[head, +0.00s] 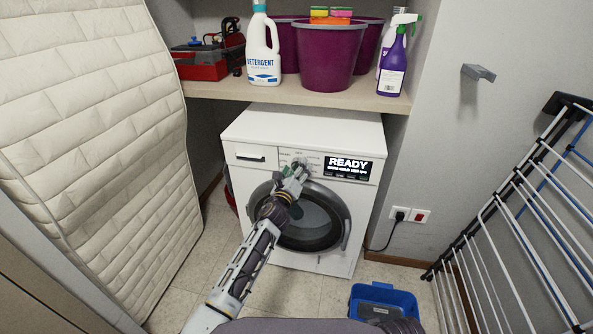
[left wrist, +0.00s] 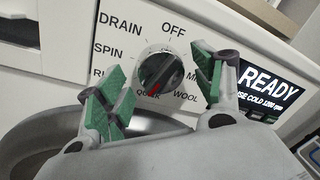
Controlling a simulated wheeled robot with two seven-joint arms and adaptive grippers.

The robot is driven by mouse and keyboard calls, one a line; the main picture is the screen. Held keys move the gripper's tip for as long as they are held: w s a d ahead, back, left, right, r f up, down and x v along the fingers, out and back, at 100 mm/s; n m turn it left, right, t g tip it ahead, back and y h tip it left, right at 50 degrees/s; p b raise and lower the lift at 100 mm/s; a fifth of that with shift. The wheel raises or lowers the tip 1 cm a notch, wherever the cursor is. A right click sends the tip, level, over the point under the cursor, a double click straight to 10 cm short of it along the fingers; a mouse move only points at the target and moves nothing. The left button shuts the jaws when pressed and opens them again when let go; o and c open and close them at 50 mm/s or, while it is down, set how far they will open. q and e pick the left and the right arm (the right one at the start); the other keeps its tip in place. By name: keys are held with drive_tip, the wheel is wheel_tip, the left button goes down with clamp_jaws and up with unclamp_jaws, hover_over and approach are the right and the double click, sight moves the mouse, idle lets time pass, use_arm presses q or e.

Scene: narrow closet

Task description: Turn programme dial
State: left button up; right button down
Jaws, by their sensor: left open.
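The programme dial (left wrist: 161,71) is a round silver-rimmed knob with a dark grip on the washing machine (head: 303,135). In the left wrist view its red mark points down towards QUICK. DRAIN, OFF, SPIN and WOOL labels surround it. My left gripper (left wrist: 160,72) is open, with green-padded fingers on either side of the dial in the picture; I cannot tell whether they touch it. In the head view the left gripper (head: 295,170) is at the panel and partly hides the dial. The display (head: 348,168) reads READY. My right gripper is not in view.
A shelf (head: 290,94) above holds a detergent bottle (head: 263,50), purple buckets (head: 330,55) and a spray bottle (head: 393,65). A padded mattress (head: 95,130) leans at left. A drying rack (head: 520,210) stands at right, with a blue basket (head: 414,302) on the floor.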

use_arm(q)
drive_tip(key=shift+s, duration=0.15)
drive_tip(key=v, duration=1.1)
drive_tip(key=shift+s, duration=0.35)
drive_tip(key=shift+a, duration=0.15)
idle(0.4)
